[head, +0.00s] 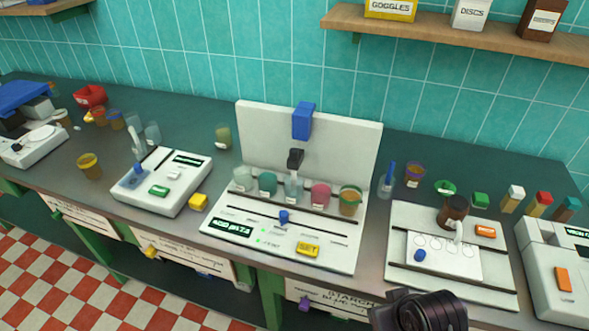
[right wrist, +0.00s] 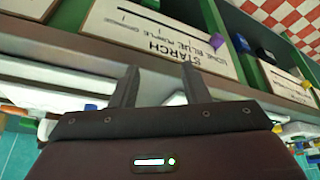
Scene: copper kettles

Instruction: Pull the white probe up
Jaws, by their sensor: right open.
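A pale, whitish upright probe (head: 137,143) stands at the back left corner of the white bench meter (head: 175,195), left of centre in the head view. A dark probe (head: 294,160) hangs at the large white station in the middle. My right gripper (right wrist: 160,85) is open and empty in the right wrist view, its two fingers apart in front of the bench edge. In the head view only my dark right wrist shows, at the bottom right, far from the pale probe. My left gripper is out of view.
Several coloured cups stand along the station (head: 310,225). A white panel with a brown mug (head: 453,212) is to the right. The drawer labelled STARCH (right wrist: 150,35) is below the bench edge. A shelf (head: 470,32) hangs above.

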